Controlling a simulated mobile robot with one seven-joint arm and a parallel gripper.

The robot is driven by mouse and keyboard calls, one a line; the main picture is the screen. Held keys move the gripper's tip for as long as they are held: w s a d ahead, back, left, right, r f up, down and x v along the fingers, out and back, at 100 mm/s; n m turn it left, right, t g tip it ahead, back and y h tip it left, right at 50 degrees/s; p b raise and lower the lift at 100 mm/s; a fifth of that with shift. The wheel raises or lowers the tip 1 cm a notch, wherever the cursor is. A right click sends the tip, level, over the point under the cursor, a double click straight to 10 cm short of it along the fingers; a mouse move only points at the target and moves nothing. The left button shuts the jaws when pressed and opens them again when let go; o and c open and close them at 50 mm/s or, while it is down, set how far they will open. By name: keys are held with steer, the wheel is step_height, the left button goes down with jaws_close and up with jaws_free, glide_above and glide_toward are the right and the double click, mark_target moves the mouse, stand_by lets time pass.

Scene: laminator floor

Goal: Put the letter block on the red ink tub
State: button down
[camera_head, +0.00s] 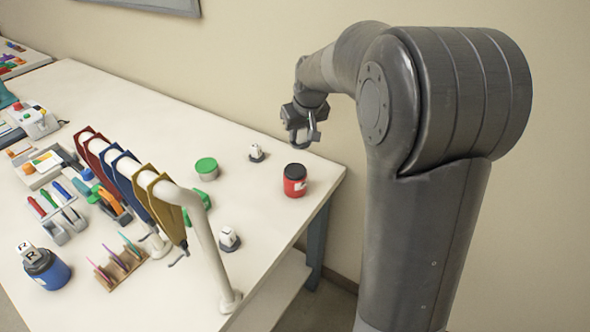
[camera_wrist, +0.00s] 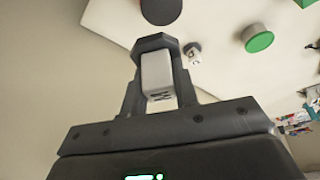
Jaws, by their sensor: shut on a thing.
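The red ink tub (camera_head: 294,185) with a dark lid stands near the table's right end in the head view. Its dark round lid (camera_wrist: 160,10) shows at the top edge of the wrist view. My gripper (camera_head: 301,138) is above the table, up and beside the tub, apart from it. In the wrist view my gripper (camera_wrist: 158,85) is shut on a white letter block (camera_wrist: 157,70) with dark marks on its lower face. The block cannot be made out clearly in the head view.
A green-lidded tub (camera_head: 206,167) and a small white piece on a dark base (camera_head: 256,152) stand left of the red tub. A similar piece (camera_head: 229,238) is nearer. A blue tub (camera_head: 48,270) bears a lettered block (camera_head: 28,251).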

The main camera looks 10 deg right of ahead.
mark_target(296, 142)
steer(key=s+d+r+m, duration=0.2)
steer(key=s+d, duration=0.3)
steer(key=d, duration=0.3)
steer(key=shift+m+h, duration=0.3)
steer(key=w+a+f, duration=0.1)
steer(key=a+f, duration=0.1)
steer(key=a, duration=0.1)
steer(key=w+a+f, duration=0.2)
steer(key=a, duration=0.1)
steer(key=w+a+f, duration=0.2)
steer(key=a+f, duration=0.1)
steer(key=shift+w+a+f, duration=0.1)
steer(key=shift+w+a, duration=0.05)
steer(key=shift+w, duration=0.05)
steer(key=shift+f, duration=2)
steer(key=c, duration=1.1)
jaws_free()
steer(key=shift+f, duration=0.15)
